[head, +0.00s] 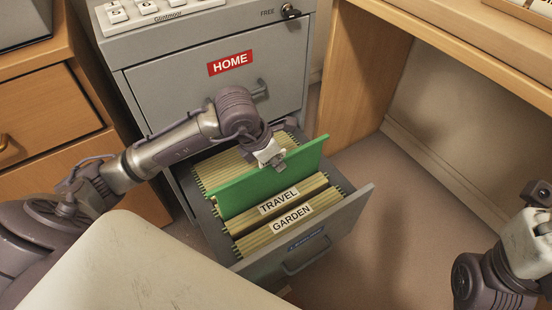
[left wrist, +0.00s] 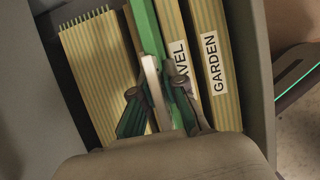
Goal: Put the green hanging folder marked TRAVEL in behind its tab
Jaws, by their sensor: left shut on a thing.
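My left gripper (head: 268,160) is shut on the top edge of the green folder (head: 262,186), above the open drawer. The folder stands upright across the drawer, just behind the TRAVEL tab (head: 279,201), and rises above the files around it. Its lower edge is hidden, so I cannot tell how deep it sits. In the left wrist view the green folder (left wrist: 143,25) lies between the rear files and the TRAVEL files; the fingers (left wrist: 160,95) hide part of the TRAVEL label. My right gripper (head: 540,195) is only partly visible at the right edge; its fingers are unclear.
The GARDEN tab (head: 292,220) stands in front of TRAVEL. Cream files (head: 222,168) fill the drawer's rear. The drawer front (head: 345,222) is pulled out under a shut drawer marked HOME (head: 230,63). A wooden desk (head: 360,65) stands to the right; the floor (head: 400,215) there is clear.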

